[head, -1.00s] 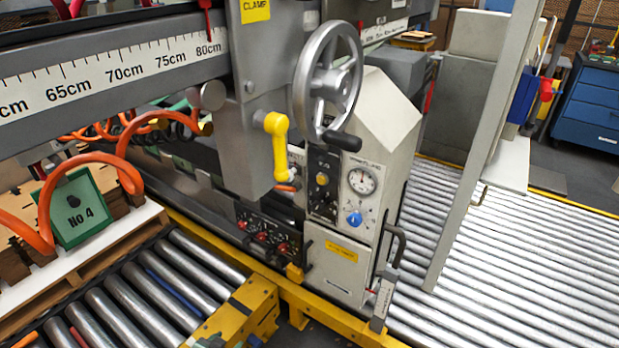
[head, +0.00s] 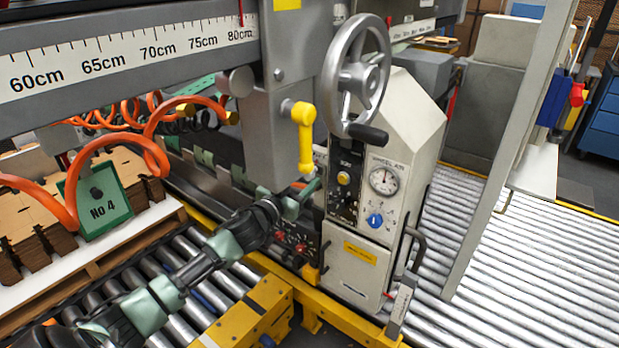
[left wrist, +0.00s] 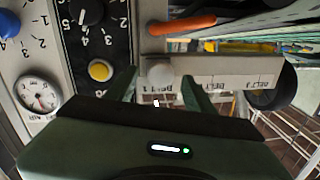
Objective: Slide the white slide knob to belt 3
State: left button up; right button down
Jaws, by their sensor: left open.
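The white slide knob (left wrist: 160,73) sits near the left end of a pale slide rail (left wrist: 228,70) in the left wrist view, close to the belt 1 label. The belt 2 and belt 3 labels follow to the right, with belt 3 (left wrist: 256,83) near the rail's far end. My left gripper (left wrist: 160,80) is open, with one green finger on each side of the knob. I cannot tell whether the fingers touch it. In the head view, my left gripper (head: 305,190) is at the machine, below the yellow lever, and the knob is hidden there. My right gripper is out of view.
The yellow lever (head: 304,135) hangs just above my left gripper. A handwheel (head: 358,75), gauge (head: 383,181) and blue knob (head: 375,220) are on the panel to the right. An orange handle (left wrist: 182,25) lies close to the rail. Roller conveyors (head: 530,265) flank the machine.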

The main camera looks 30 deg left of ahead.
aim_at(308, 179)
pick_arm(q)
jog(key=shift+w+b, duration=0.3)
jog(key=shift+w, duration=1.35)
grip_shut()
